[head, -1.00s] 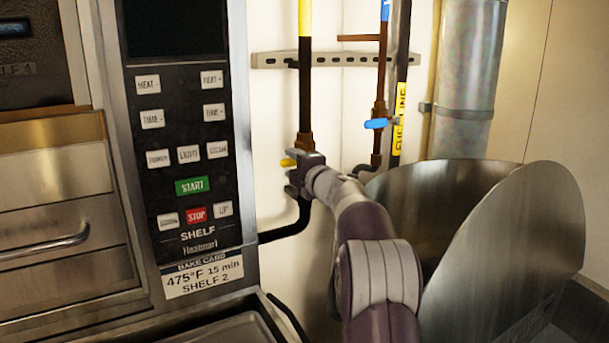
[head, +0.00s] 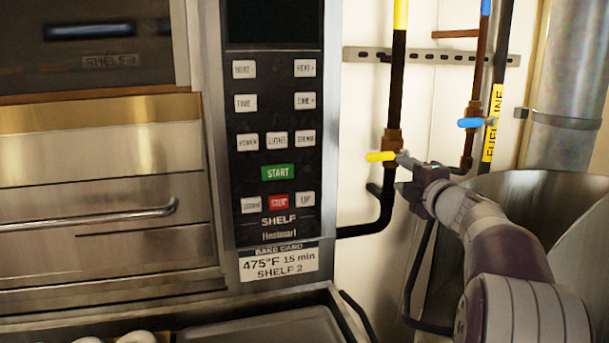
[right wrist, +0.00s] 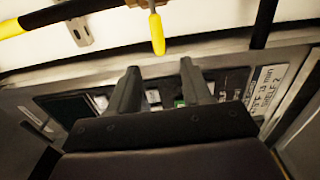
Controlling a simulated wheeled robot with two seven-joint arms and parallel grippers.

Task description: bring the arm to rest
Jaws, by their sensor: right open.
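My right gripper (head: 402,173) is in front of the white wall, to the right of the oven's control panel (head: 277,140). Its fingertips are close to the yellow valve handle (head: 381,156) on the dark gas pipe in the head view; I cannot tell there whether they touch. In the right wrist view, my right gripper (right wrist: 158,75) has its two fingers apart with nothing between them. The yellow handle (right wrist: 157,35) shows beyond the fingertips there, apart from them. My left gripper is in neither view.
The blue-handled valve (head: 471,122) is on a pipe further right. A large metal kettle (head: 520,185) stands at the lower right, partly behind my right arm. The oven drawer handle (head: 100,219) is at left. A tray (head: 265,330) is below the panel with pale round items beside it.

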